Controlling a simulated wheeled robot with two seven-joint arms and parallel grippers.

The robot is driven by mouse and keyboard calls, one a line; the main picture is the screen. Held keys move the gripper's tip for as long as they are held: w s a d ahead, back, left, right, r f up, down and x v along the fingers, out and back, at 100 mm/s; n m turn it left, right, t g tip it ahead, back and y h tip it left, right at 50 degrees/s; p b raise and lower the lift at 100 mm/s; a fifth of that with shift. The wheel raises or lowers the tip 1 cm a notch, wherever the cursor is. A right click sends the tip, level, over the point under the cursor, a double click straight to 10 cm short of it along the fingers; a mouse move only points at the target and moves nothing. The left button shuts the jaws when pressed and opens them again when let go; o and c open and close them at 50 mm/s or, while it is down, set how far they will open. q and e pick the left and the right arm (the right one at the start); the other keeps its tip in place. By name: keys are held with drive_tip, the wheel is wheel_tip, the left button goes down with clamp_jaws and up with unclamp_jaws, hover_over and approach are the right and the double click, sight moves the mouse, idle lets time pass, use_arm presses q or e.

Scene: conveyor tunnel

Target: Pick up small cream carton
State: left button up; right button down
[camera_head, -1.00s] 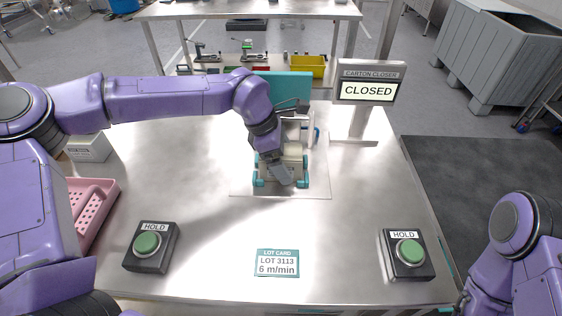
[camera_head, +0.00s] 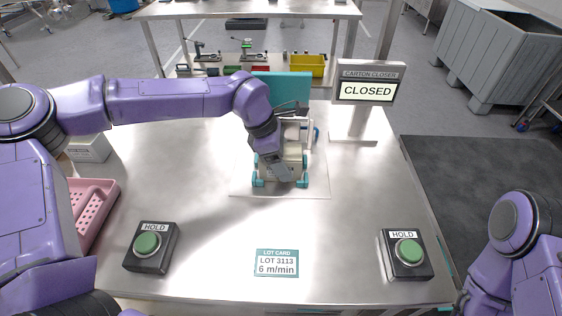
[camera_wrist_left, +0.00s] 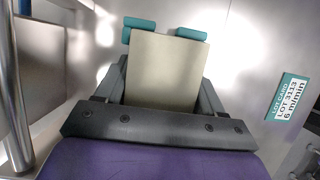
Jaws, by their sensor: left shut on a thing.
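The small cream carton (camera_head: 290,163) is in the teal-padded carton closer fixture (camera_head: 258,181) at the middle of the table. My left gripper (camera_head: 280,172) reaches over it from the left and is shut on the carton. In the left wrist view the carton (camera_wrist_left: 165,70) fills the space between the two fingers, with two teal pads just beyond its far edge. The gripper hides part of the carton in the head view. Only my right arm shows at the lower right; its gripper is out of view.
A "CLOSED" sign (camera_head: 366,90) stands at the back right of the table. Two HOLD buttons (camera_head: 147,243) (camera_head: 408,251) and a lot card (camera_head: 277,263) sit at the front. A pink tray (camera_head: 91,207) and a white box (camera_head: 90,148) are at the left.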

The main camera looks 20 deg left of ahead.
sight(286, 151)
use_arm(q)
wheel_tip(286, 151, up, 4)
drive_tip(key=p, duration=0.3)
drive_tip(key=s+d+r+p, duration=0.3)
drive_tip(key=s+r+p, duration=0.4)
drive_tip(key=s, duration=0.6)
drive_tip(key=shift+s+d+r, duration=0.3)
drive_tip(key=shift+d+r, duration=0.05)
drive_tip(key=shift+r, duration=0.9)
